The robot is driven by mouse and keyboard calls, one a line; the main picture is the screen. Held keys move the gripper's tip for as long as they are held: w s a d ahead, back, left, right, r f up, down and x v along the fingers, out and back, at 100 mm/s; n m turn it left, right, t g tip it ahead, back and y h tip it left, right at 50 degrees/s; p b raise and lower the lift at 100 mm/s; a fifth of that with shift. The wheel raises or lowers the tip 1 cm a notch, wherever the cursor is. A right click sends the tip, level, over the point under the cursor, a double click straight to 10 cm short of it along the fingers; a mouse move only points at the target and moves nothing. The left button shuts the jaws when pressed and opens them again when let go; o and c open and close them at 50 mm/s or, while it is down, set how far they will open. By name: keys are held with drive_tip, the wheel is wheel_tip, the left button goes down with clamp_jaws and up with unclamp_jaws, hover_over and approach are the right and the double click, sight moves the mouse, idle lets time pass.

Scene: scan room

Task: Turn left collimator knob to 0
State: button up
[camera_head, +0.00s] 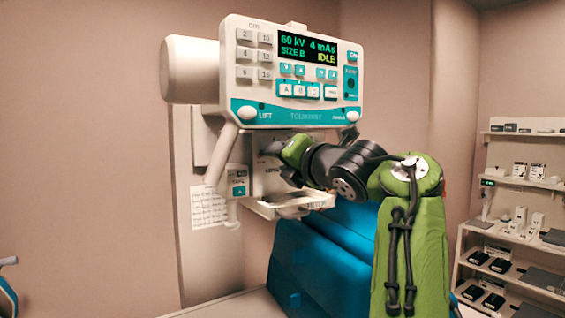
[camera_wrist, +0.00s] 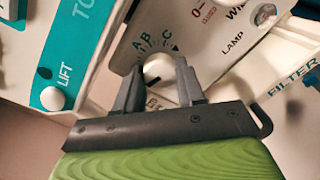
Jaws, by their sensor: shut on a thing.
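The left collimator knob (camera_wrist: 158,68) is a round white knob between my fingertips in the wrist view. A dark mark shows low on it, and a dial with the letters A, B, C and small ticks lies above it. My gripper (camera_wrist: 158,80) is shut on this knob, one grey finger on each side. In the head view the collimator box (camera_head: 265,182) hangs under the console, and my arm reaches to it from the right. The knob and fingertips are hidden there by my arm. I cannot read a 0 setting at the knob's pointer.
The console (camera_head: 295,75) with a lit screen reading IDLE is just above the collimator. A white LIFT knob (camera_wrist: 52,98) is left of my gripper in the wrist view. A blue padded table (camera_head: 325,255) is below. Shelves (camera_head: 515,225) stand at right.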

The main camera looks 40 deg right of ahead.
drive_tip(key=shift+d+f+n+b, duration=0.1)
drive_tip(key=shift+f+n+b, duration=0.05)
drive_tip(key=shift+n, duration=0.65)
drive_tip(key=shift+f+n+b, duration=0.1)
drive_tip(key=shift+n+b, duration=0.05)
drive_tip(key=shift+n, duration=0.65)
drive_tip(key=o, duration=1)
drive_tip(key=shift+r, duration=0.15)
drive_tip(key=shift+o, duration=0.2)
drive_tip(key=s+a+p, duration=0.1)
drive_tip(key=s+p, duration=0.2)
drive_tip(key=s, duration=1.2)
drive_tip(key=shift+s+a, duration=0.4)
